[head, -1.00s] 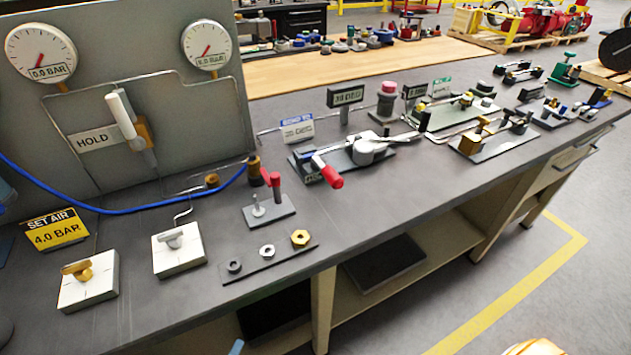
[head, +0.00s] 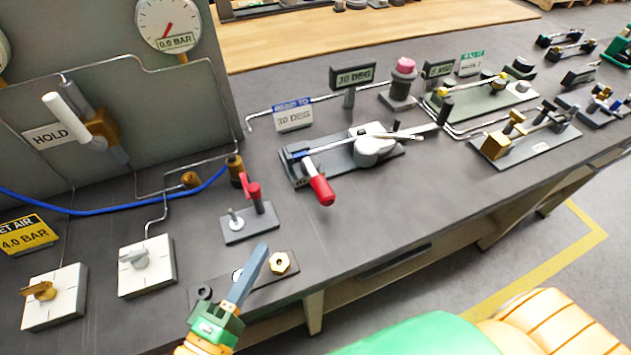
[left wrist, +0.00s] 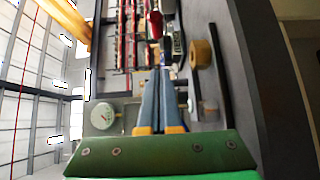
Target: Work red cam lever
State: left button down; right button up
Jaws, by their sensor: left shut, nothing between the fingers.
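A red-handled lever (head: 320,188) sits at the front left of a grey plate device (head: 375,148) on the bench. Its handle points toward the front and slightly right. A smaller red lever (head: 252,188) stands upright on a small grey plate (head: 250,228) to the left, beside a metal post. My left gripper (head: 262,248) is above the front of the bench, below both levers in the picture and touching neither. Its blue-grey fingers are together and empty; they also show in the left wrist view (left wrist: 159,75). My right gripper is not in view.
A dark strip with a brass nut (head: 280,263) lies under my left fingers and is partly hidden. Two white blocks with knobs (head: 146,265) stand left. A blue hose (head: 100,209) crosses behind them. Bench in front of the device is clear.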

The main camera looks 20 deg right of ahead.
aim_at(318, 178)
pick_arm(q)
jog(key=shift+w+d+r+p, duration=0.1)
jog(key=shift+w+r+p, duration=0.1)
jog(key=shift+r+p, duration=0.1)
jog(key=p+x, duration=0.1)
jog(key=x, duration=0.1)
jog(key=shift+w+d+r+p, duration=0.15)
jog(key=shift+w+d+p, duration=0.05)
jog(key=shift+p, duration=0.1)
jog(key=p+x, duration=0.1)
jog(key=x, duration=0.5)
jog(key=shift+d, duration=0.1)
jog(key=d, duration=0.3)
jog(key=shift+d+f, duration=0.1)
jog(key=shift+f, duration=0.25)
jog(key=shift+d, duration=0.35)
